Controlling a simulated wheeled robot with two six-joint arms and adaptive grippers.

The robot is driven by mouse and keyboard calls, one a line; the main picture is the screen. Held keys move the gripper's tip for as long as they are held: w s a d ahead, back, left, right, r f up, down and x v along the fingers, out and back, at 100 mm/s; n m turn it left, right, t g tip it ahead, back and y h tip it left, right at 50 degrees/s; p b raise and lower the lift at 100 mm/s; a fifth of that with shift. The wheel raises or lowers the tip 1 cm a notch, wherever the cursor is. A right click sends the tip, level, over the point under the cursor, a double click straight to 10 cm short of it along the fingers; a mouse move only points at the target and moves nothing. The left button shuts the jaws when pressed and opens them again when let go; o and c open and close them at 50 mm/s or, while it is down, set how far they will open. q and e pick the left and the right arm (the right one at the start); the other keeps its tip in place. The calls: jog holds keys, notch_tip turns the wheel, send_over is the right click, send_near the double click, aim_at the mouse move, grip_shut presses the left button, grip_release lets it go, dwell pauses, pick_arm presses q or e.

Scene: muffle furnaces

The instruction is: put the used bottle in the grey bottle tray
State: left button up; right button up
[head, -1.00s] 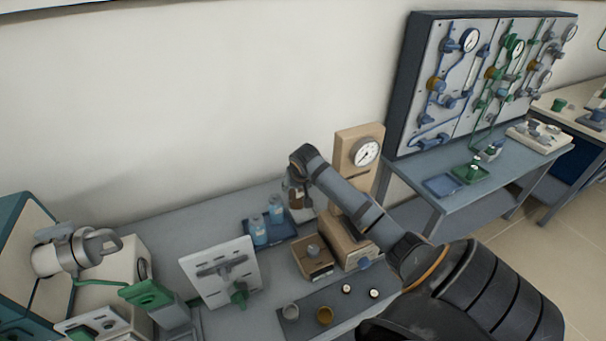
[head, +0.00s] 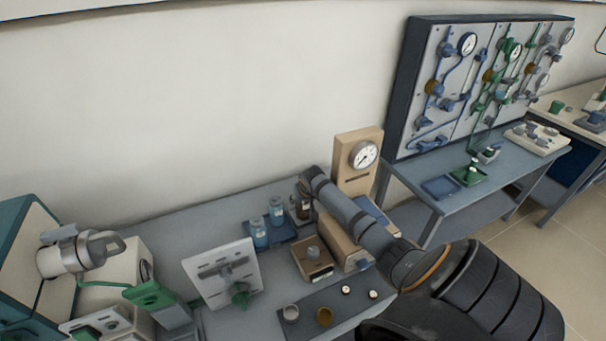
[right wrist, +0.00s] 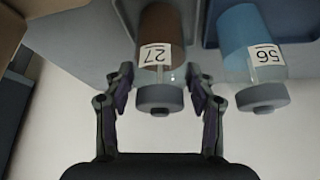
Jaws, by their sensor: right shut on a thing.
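My right gripper (right wrist: 160,84) is shut on a brown bottle (right wrist: 155,25) with a grey cap and a label reading 27. The bottle also shows in the head view (head: 301,208), partly hidden by my right arm and beside the blue bottles. In the right wrist view, a grey tray-like surface with a straight edge (right wrist: 124,14) lies behind the brown bottle. I cannot tell whether the bottle's base touches it. My left gripper is not in view.
Two blue bottles (head: 259,233) stand in a dark blue tray (head: 286,237) just left of the brown bottle. One, labelled 56 (right wrist: 250,35), is close to my right fingers. A wooden gauge stand (head: 350,178) and a wooden box (head: 314,271) stand nearby.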

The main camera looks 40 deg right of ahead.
jog(key=o, duration=1.4)
jog(key=shift+r, duration=0.1)
jog(key=v, duration=1.2)
jog(key=shift+p, duration=0.4)
